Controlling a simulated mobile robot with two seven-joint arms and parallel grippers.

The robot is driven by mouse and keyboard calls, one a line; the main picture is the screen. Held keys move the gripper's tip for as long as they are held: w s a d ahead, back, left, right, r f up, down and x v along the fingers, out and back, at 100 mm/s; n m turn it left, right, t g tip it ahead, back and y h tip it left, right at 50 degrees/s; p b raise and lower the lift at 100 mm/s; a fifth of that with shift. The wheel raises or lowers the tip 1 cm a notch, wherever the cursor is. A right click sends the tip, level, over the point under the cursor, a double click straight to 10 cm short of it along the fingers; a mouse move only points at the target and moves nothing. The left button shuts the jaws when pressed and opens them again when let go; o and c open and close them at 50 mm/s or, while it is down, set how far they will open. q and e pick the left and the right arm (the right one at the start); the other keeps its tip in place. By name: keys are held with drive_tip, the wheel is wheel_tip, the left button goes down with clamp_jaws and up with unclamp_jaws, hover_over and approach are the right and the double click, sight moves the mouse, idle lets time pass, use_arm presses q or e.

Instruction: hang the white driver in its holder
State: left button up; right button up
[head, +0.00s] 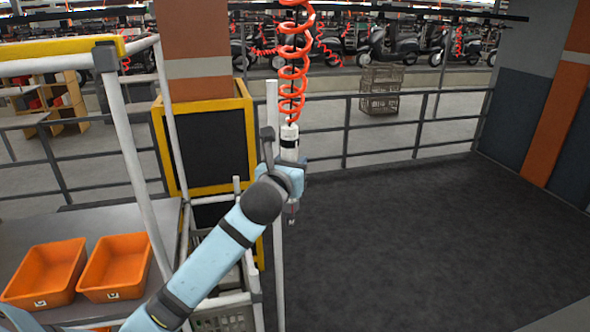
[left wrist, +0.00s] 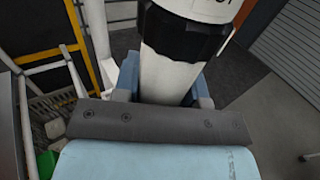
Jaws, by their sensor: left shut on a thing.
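The white driver (head: 289,139) has a black band and stands roughly upright on the end of a red coiled hose (head: 292,65) that comes from above. My left gripper (head: 291,178) is shut around the driver's body, and the driver's thin tip shows below it. In the left wrist view the white and black driver body (left wrist: 168,72) stands between the light-blue fingers (left wrist: 165,88). A white upright post (head: 272,105) is just left of the driver. I cannot clearly make out the holder. My right gripper is not in view.
Two orange bins (head: 115,266) stand on a grey table (head: 115,217) at left, beside a white tube frame (head: 132,150). A grey crate (head: 225,319) is low beside the post. Dark floor (head: 420,235) at right is clear, with a railing (head: 415,149) behind.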

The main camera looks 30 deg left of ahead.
use_arm(q)
drive_tip(key=w+a+p, duration=0.1)
drive_tip(key=a, duration=0.1)
drive_tip(key=w+a, duration=0.2)
drive_tip(key=shift+w+p, duration=0.15)
drive_tip(key=shift+p, duration=0.25)
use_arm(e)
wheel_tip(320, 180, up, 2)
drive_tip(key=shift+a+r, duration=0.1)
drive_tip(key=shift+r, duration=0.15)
use_arm(q)
drive_tip(key=shift+f, duration=0.1)
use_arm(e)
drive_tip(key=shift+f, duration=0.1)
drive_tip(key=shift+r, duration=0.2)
use_arm(q)
drive_tip(key=shift+p, duration=0.4)
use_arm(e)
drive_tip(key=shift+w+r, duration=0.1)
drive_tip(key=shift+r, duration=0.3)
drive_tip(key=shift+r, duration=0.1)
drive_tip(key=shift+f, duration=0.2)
